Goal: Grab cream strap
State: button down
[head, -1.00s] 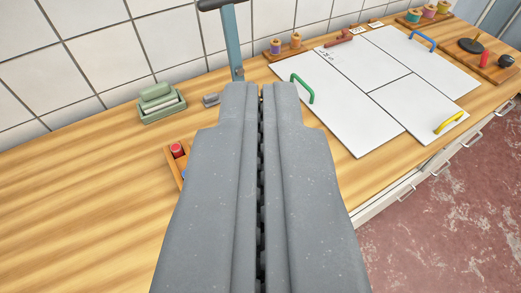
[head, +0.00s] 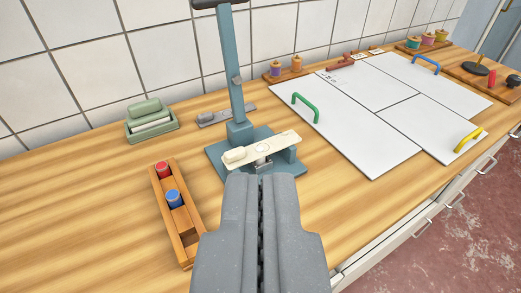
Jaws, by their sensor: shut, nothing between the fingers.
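A cream strap (head: 280,146) lies across the top of a blue-grey stand (head: 215,157), with a raised block at its left end and a pale round spot near its middle. A small metal part shows just under it. My gripper (head: 261,180) is in the lower middle of the head view. Its two grey fingers are shut against each other with nothing between them. The fingertips appear just in front of and below the strap in the picture; I cannot tell whether they touch the stand's metal part.
A tall blue-grey post (head: 233,75) rises behind the strap. A wooden tray (head: 185,240) with a red and a blue cylinder is at left. A green box (head: 150,128) and a grey bar (head: 227,115) lie behind. White panels (head: 370,150) with coloured handles fill the right.

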aim_at(233, 158)
jog(key=u, duration=2.35)
jog(key=k, duration=0.85)
jog(key=z, duration=1.35)
jog(key=i, duration=1)
jog(key=z, duration=0.05)
